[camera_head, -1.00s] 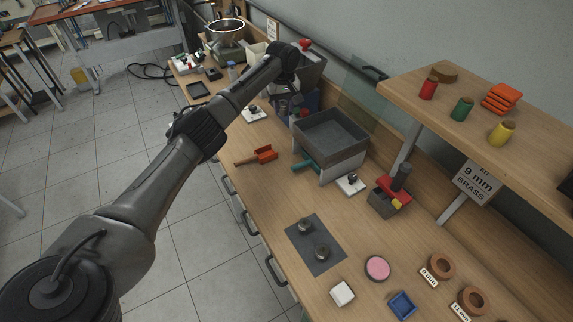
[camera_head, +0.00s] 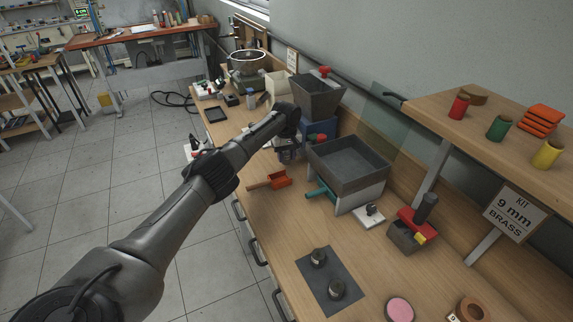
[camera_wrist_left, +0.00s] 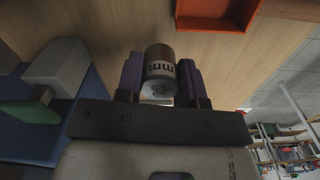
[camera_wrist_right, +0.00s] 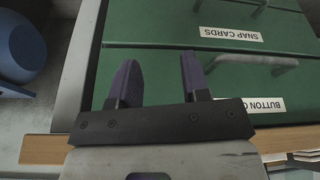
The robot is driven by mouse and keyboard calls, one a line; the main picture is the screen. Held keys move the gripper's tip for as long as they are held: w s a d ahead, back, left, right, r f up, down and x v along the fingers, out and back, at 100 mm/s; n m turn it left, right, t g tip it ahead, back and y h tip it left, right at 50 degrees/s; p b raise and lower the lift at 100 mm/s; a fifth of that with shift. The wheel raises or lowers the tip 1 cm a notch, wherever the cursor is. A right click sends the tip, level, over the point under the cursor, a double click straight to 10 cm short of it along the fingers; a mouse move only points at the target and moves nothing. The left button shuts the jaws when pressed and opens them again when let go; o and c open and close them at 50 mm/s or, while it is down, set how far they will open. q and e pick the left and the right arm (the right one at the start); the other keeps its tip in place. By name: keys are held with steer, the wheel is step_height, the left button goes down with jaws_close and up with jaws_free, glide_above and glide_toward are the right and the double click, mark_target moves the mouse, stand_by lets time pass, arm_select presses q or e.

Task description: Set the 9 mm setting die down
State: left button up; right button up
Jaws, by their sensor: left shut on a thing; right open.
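My left gripper (camera_wrist_left: 160,82) is shut on the setting die (camera_wrist_left: 159,68), a small brown-topped cylinder with a pale band reading "mm". The die is held between the dark purple fingers, above the wooden bench top. In the head view the gripper (camera_head: 287,154) is by the blue-based machine with the grey hopper, partly behind my forearm, and the die cannot be made out there. My right gripper (camera_wrist_right: 155,83) is open and empty, in front of green drawers (camera_wrist_right: 160,75).
An orange scoop (camera_head: 277,180) lies near the left gripper. A grey bin (camera_head: 348,165), a white pad with a dark knob (camera_head: 369,218) and a red-topped box (camera_head: 412,230) stand along the bench. A dark mat (camera_head: 340,270) holds two metal pieces. Bare bench lies between scoop and mat.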

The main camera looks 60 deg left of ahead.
mark_target(286, 163)
arm_select(q)
step_height(286, 163, down, 4)
steer(key=shift+r+b, duration=0.25)
steer(key=shift+b, duration=0.15)
steer(key=shift+r, duration=0.1)
steer(key=o, duration=0.6)
steer(key=shift+f, duration=0.2)
steer(key=o, duration=0.5)
